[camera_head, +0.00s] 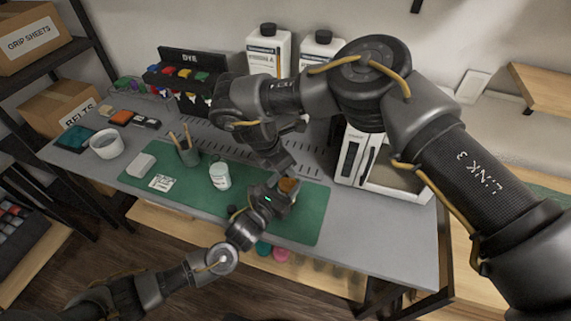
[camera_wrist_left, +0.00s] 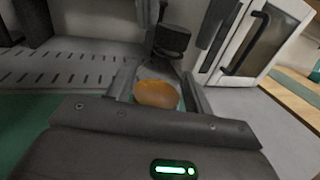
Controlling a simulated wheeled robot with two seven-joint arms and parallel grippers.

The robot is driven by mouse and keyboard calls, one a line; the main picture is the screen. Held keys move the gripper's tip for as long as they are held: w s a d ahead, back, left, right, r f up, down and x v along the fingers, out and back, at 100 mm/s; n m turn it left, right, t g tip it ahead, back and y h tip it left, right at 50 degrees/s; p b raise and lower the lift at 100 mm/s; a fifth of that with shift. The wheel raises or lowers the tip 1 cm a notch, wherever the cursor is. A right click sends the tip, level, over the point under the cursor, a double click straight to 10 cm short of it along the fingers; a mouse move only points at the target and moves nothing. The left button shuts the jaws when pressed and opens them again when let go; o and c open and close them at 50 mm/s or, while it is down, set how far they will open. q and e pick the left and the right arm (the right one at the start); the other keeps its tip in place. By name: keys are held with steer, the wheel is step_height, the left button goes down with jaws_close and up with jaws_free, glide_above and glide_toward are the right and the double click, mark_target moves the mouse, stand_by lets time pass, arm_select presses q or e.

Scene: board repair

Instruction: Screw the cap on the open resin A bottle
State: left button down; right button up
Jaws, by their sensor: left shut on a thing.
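My left gripper (camera_head: 281,197) is over the right part of the green mat. It is shut on an amber-brown rounded thing (camera_head: 289,185), which looks like a small bottle. The same amber thing shows between the fingers in the left wrist view (camera_wrist_left: 156,94); its lower part and any label are hidden. A black round ridged piece that looks like a cap (camera_wrist_left: 172,39) shows just beyond and above it, apart in the picture. My right gripper (camera_head: 282,164) points down close to the amber thing; its fingertips are too unclear to tell their opening.
A white jar (camera_head: 220,176), a pencil cup (camera_head: 188,153) and a label card (camera_head: 160,182) stand on or near the green mat (camera_head: 305,225). Two white bottles with black caps (camera_head: 268,30) stand at the back. A white box (camera_head: 356,155) is right of the grippers.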

steer(key=shift+o, duration=1)
steer(key=shift+d+r, duration=0.1)
steer(key=shift+r, duration=2.15)
steer(key=shift+c, duration=0.5)
